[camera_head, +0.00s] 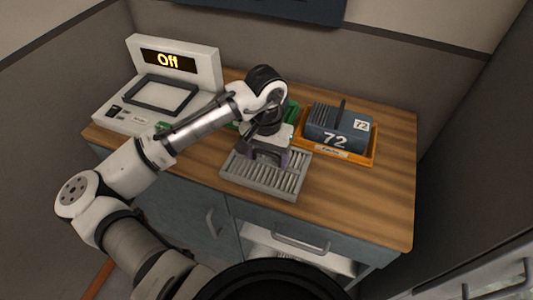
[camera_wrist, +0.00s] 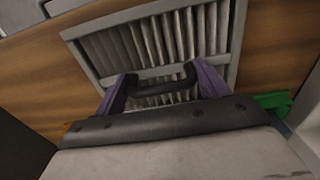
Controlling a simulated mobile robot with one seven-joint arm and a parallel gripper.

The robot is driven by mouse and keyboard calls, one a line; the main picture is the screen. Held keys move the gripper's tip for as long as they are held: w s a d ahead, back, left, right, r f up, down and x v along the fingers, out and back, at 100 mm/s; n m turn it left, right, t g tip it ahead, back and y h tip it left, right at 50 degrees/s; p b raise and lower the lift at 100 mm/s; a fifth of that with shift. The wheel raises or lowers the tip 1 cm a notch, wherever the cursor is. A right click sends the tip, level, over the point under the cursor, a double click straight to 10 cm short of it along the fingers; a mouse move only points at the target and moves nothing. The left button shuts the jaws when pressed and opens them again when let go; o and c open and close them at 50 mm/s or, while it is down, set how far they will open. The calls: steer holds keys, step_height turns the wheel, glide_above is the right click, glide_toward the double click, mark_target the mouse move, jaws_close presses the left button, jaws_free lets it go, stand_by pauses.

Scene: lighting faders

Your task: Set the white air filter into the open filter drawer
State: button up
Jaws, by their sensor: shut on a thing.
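The white air filter (camera_head: 262,176) looks pale grey in this light, with a pleated face in a flat frame. It is at the front of the wooden counter in the head view; I cannot tell whether it touches the top. My gripper (camera_head: 267,153) is above it. In the wrist view the purple fingers (camera_wrist: 162,84) are shut on the filter's dark handle (camera_wrist: 160,88), with the pleats (camera_wrist: 165,40) beyond. A pale opening (camera_head: 259,238) with a bar handle (camera_head: 301,244) shows below the counter's front edge, apparently the filter drawer; its inside is mostly hidden.
An orange tray (camera_head: 366,158) holding a grey block marked 72 (camera_head: 338,129) stands right of the filter. A green tray (camera_head: 292,113) is partly hidden behind my arm. A white console reading Off (camera_head: 205,60) stands back left. The counter's right front is clear.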

mark_target(267, 152)
steer(key=shift+f, duration=0.15)
steer(key=o, duration=1)
step_height(267, 152, up, 12)
steer(key=shift+r+b, duration=0.2)
steer(key=shift+b, duration=0.4)
